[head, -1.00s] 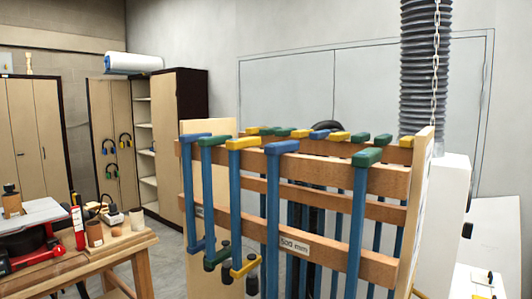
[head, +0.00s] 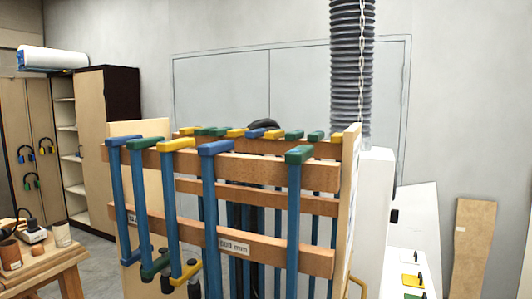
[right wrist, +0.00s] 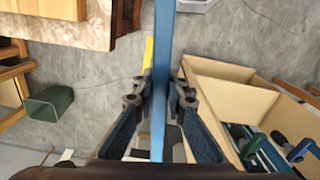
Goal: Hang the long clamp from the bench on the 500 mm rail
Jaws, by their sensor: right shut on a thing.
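My right gripper (right wrist: 160,94) is shut on the long blue bar of a clamp (right wrist: 164,30) in the right wrist view. The bar runs up and down through the picture between the fingers; its ends are not clearly seen. The wooden rack in the head view has a rail labelled in mm (head: 270,253); the label (head: 234,246) is small, and looks like 500 mm. Several blue-barred clamps hang on this front side, among them one with a blue top (head: 211,190) and one with a green top (head: 293,210). Neither gripper shows in the head view.
More clamps hang on the rack's back rail (head: 238,146). A wooden bench (head: 45,272) stands at the left, white units (head: 412,240) at the right. The right wrist view shows a green bin (right wrist: 52,103) and a tan box-like stand (right wrist: 232,100) near clamps; grey floor lies between.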

